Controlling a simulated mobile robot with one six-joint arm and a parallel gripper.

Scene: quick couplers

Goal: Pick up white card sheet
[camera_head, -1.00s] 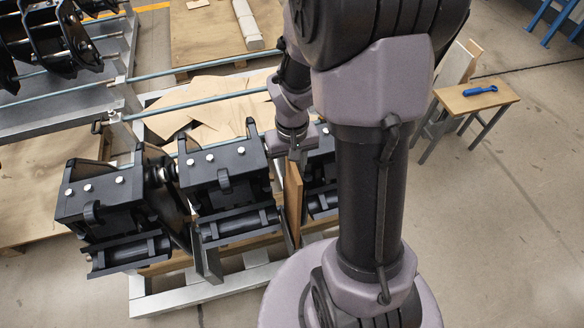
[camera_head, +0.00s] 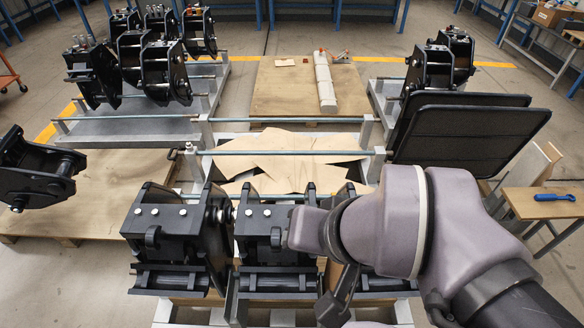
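I cannot surely single out a white card sheet. A small pale sheet (camera_head: 285,62) lies flat on the wooden board at the back, and a white upright panel (camera_head: 528,166) leans by the small table at the right. Several tan card sheets (camera_head: 285,150) lie overlapped on the rack behind the front couplers. My arm reaches in from the lower right, its lilac housing over the right-hand front coupler. My gripper's fingers cannot be made out; the arm hides that area. I see no sheet held.
Black couplers (camera_head: 170,225) stand in a row at the front, with more on racks behind. A large dark panel (camera_head: 470,130) stands right of centre. A long pale bundle (camera_head: 325,85) lies on the wooden board (camera_head: 275,95). A blue-handled tool (camera_head: 554,197) lies on the small table (camera_head: 540,207).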

